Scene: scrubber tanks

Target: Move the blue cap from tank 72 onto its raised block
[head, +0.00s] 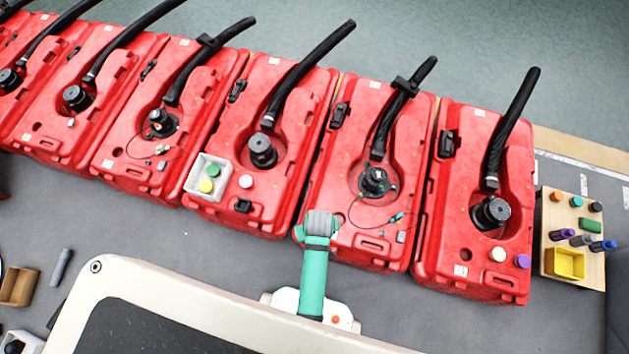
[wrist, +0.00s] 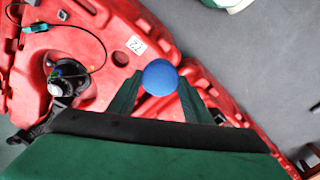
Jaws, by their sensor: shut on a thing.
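The blue cap (wrist: 160,77) is round and sits between the two dark green fingers of my gripper (wrist: 158,92) in the wrist view. My gripper is shut on it, over the edge of a red tank (wrist: 97,48) with a white label reading 72. In the head view tank 72 (head: 388,115) is the red tank with a thin cable and teal connector. My arm's end (head: 320,224) is at its near left corner and hides the cap there. Whether the cap touches the tank is unclear. I cannot make out which part is the raised block.
Red tanks with black hoses stand in a row on both sides. A grey tray (head: 208,177) with green and yellow caps sits on the left neighbour. A wooden board (head: 548,222) with coloured pieces and a yellow box (head: 565,263) lies at the right. Grey floor is in front.

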